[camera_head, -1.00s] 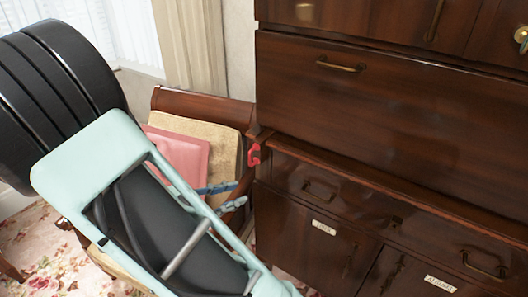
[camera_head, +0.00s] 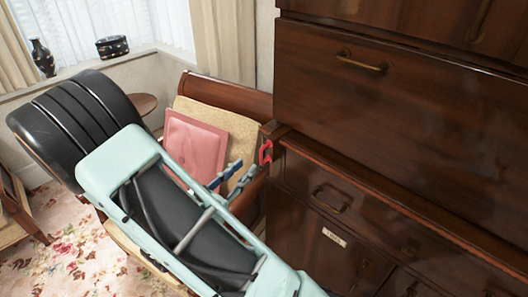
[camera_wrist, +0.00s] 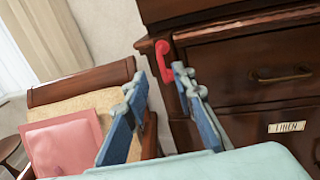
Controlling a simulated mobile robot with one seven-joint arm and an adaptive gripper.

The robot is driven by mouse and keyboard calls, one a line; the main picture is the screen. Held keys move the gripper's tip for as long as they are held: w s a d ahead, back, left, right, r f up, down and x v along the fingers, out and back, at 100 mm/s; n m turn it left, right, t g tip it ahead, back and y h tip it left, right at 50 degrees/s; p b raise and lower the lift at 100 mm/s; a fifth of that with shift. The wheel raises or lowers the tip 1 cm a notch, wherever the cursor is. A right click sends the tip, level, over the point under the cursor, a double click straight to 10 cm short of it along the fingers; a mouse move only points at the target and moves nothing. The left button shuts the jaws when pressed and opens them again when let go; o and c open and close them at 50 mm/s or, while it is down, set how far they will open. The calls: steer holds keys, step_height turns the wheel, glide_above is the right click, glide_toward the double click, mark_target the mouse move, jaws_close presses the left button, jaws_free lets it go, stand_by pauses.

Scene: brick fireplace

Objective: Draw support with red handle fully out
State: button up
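The support with the red handle (camera_head: 266,152) is at the left front corner of the dark wooden cabinet, just under the ledge. In the wrist view the red handle (camera_wrist: 164,62) is on the end of the short wooden support (camera_wrist: 146,44), beyond and between my fingertips. My gripper (camera_wrist: 154,84) is open and empty, with its two blue-grey fingers spread on either side of the line to the handle. In the head view my gripper (camera_head: 236,174) is left of and slightly below the handle, apart from it. How far the support sticks out is hard to tell.
A wooden chair (camera_head: 240,96) with a tan back and a pink cushion (camera_head: 195,142) stands close left of the cabinet, behind my gripper. A drawer with a metal pull (camera_head: 330,198) is right of the handle. Flowered carpet (camera_head: 60,235) lies at lower left.

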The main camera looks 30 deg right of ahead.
mark_target(260, 152)
steer(key=x, duration=0.9)
steer(key=shift+c, duration=0.4)
steer(key=c, duration=0.5)
jaws_close()
steer(key=shift+w+r, duration=0.1)
